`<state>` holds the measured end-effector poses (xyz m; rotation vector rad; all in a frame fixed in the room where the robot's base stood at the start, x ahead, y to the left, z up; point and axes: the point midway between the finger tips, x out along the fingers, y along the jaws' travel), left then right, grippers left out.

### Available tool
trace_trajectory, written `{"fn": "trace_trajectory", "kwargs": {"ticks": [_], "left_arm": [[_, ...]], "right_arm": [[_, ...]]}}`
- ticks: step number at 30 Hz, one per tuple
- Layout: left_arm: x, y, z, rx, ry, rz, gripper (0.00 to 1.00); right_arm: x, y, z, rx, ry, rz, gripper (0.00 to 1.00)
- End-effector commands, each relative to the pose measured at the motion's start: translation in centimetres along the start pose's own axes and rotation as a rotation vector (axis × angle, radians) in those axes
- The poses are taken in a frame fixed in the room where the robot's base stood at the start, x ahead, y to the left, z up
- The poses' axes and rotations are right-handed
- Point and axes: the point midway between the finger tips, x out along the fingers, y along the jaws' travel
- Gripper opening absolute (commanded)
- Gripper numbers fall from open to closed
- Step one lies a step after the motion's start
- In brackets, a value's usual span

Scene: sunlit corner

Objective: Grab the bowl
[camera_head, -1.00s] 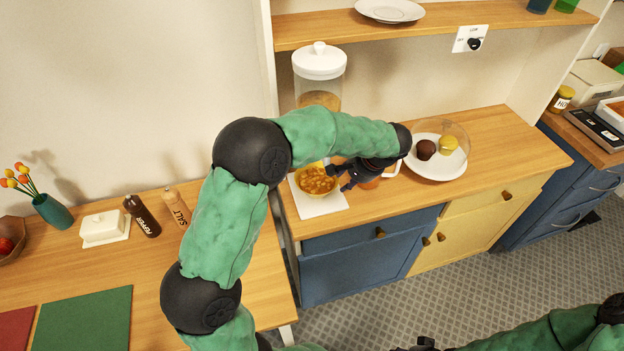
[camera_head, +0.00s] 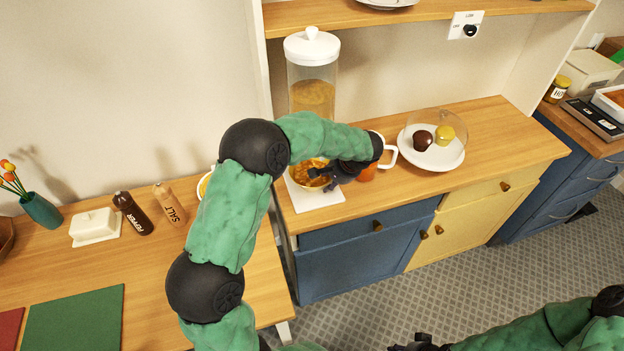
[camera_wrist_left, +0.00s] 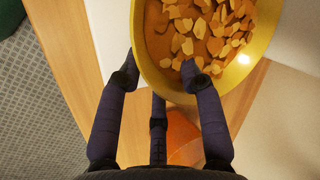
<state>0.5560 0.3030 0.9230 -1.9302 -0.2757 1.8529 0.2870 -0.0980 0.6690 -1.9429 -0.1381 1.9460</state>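The yellow bowl (camera_head: 304,181), filled with cereal-like pieces, stands on a white mat (camera_head: 315,201) on the wooden counter. My left gripper (camera_head: 333,177) is at the bowl's right side. In the left wrist view, the bowl (camera_wrist_left: 258,62) fills the upper middle. My left gripper (camera_wrist_left: 160,72) has its dark fingers spread at the rim: one beside it, one overlapping the bowl's inside, the third just short of it. Whether they touch is unclear. My right gripper (camera_head: 420,345) shows only partly at the bottom edge, and its fingers are unclear.
A tall cereal dispenser (camera_head: 312,80) stands behind the bowl. A white mug (camera_head: 389,155) and an orange item (camera_head: 367,173) are close to my left gripper. A white plate (camera_head: 432,160) with muffins under a clear dome is farther right. A shelf (camera_head: 420,18) hangs above.

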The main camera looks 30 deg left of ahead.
Motion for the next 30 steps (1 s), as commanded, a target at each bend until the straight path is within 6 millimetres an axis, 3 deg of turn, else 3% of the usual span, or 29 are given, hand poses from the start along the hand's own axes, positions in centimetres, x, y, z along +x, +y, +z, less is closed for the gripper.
{"fn": "trace_trajectory", "kwargs": {"ticks": [6, 10, 23, 30], "left_arm": [[0.0, -0.1, -0.1, 0.000, 0.002, 0.000, 0.34], [0.0, 0.0, 0.0, 0.000, 0.002, 0.000, 0.00], [-0.1, 0.0, 0.0, 0.000, 0.002, 0.000, 0.00], [-1.8, -0.1, 0.3, -0.001, 0.005, -0.001, 0.00]], "right_arm": [[0.0, 0.0, 0.0, 0.000, 0.000, 0.000, 0.45], [0.0, 0.0, 0.0, 0.000, 0.000, 0.000, 0.45], [-0.1, 0.0, 0.0, 0.000, 0.000, 0.000, 0.45], [-0.8, -0.3, 0.0, 0.000, 0.000, 0.000, 0.45]]}}
